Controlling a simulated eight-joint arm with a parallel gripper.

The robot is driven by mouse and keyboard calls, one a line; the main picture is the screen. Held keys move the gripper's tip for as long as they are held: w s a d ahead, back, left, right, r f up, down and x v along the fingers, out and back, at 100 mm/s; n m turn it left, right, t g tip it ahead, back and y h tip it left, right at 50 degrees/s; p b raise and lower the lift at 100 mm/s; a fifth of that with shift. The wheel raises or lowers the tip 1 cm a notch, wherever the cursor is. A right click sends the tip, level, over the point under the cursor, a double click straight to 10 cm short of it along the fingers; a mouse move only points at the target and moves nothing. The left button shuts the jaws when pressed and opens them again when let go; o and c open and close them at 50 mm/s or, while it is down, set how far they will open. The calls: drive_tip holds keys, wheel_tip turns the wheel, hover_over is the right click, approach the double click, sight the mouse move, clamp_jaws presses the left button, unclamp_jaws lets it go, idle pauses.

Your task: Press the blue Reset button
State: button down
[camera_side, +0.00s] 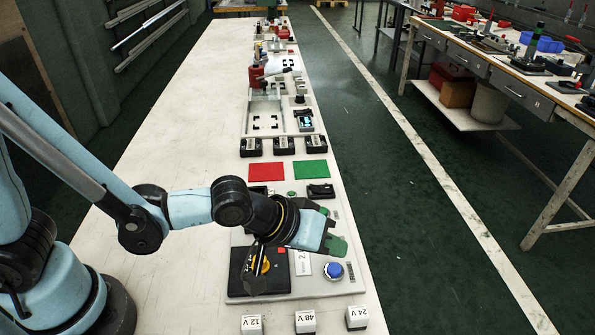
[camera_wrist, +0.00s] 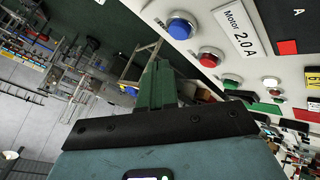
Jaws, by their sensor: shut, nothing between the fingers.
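The blue button (camera_side: 333,270) is a domed cap in a pale ring on the grey panel (camera_side: 236,299), near its front right. It also shows in the wrist view (camera_wrist: 180,27), at the top, beside a red button (camera_wrist: 210,57). My gripper (camera_side: 337,246) has green fingertips, shut and empty, just beyond the blue button in the side view. In the wrist view the closed fingers (camera_wrist: 158,75) point up, below and left of the blue button. They look apart from it. My gripper hides the red button in the side view.
A black box with a yellow rotary switch (camera_side: 262,266) stands left of the blue button. A label reading Motor 2.0 A (camera_wrist: 232,32) is beside the buttons. White blocks marked 12 V (camera_side: 251,323), 48 V (camera_side: 305,322) and 24 V (camera_side: 356,317) lie in front of the panel.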

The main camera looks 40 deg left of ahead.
sight(329, 268)
drive_tip(key=shift+r, duration=1.65)
drive_tip(key=s+a+r+m+y, duration=0.1)
drive_tip(key=s+a+r+y, duration=0.1)
drive_tip(key=a, duration=0.9)
drive_tip(key=s+a+r+m+y, duration=0.1)
drive_tip(key=s+a+r+y, duration=0.1)
drive_tip(key=a, duration=1)
drive_tip(key=shift+s+r+g+y, duration=0.35)
drive_tip(key=shift+g+y, duration=0.05)
drive_tip(key=shift+y, duration=0.1)
